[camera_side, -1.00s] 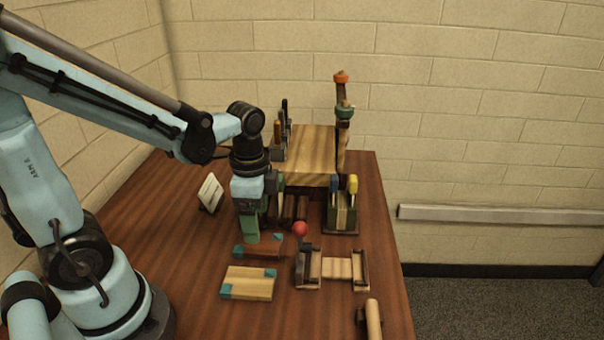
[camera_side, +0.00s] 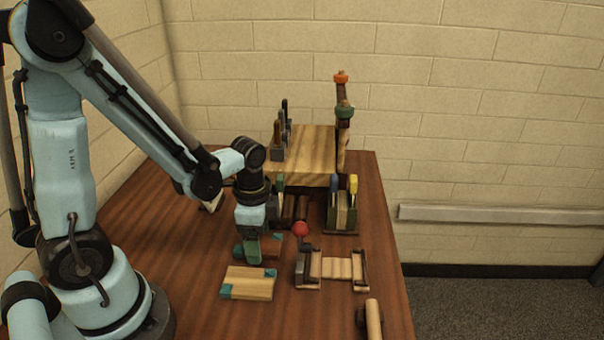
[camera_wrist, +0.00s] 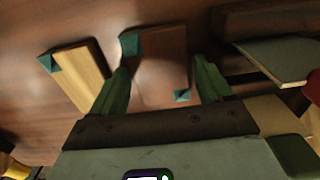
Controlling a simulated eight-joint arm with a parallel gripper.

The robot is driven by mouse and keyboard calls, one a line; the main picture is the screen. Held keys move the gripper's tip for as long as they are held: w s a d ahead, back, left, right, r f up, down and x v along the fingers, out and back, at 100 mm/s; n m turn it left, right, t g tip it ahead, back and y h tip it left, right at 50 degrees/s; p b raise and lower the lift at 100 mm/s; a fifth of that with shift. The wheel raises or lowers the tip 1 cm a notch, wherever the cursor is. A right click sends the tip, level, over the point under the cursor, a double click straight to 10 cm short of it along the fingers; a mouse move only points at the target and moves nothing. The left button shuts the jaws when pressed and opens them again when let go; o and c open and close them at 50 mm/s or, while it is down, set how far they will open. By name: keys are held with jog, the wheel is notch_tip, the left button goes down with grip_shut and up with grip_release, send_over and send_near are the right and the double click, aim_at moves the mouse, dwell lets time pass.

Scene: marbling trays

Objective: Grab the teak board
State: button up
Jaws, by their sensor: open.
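The teak board, which I take to be the darker brown one with teal corners (camera_side: 271,246), lies flat on the table. My gripper (camera_side: 252,260) is down at it in the side view and hides its middle. In the wrist view the board (camera_wrist: 160,75) lies between the two green fingers of my open gripper (camera_wrist: 161,66), with a gap showing on either side. Whether the fingertips reach down past its top face is hard to tell. A paler board with teal corners (camera_side: 248,284) lies nearer the side camera; it also shows in the wrist view (camera_wrist: 80,78).
A wooden frame with a red-knobbed lever (camera_side: 301,229) stands close to the right. Behind are a tool block (camera_side: 342,216) and a raised wooden stand (camera_side: 308,155). A roller (camera_side: 373,320) lies at the front right. The table's left side is clear.

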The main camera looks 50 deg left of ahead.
jog(key=shift+c, duration=0.2)
jog(key=c, duration=0.8)
jog(key=shift+r, duration=0.2)
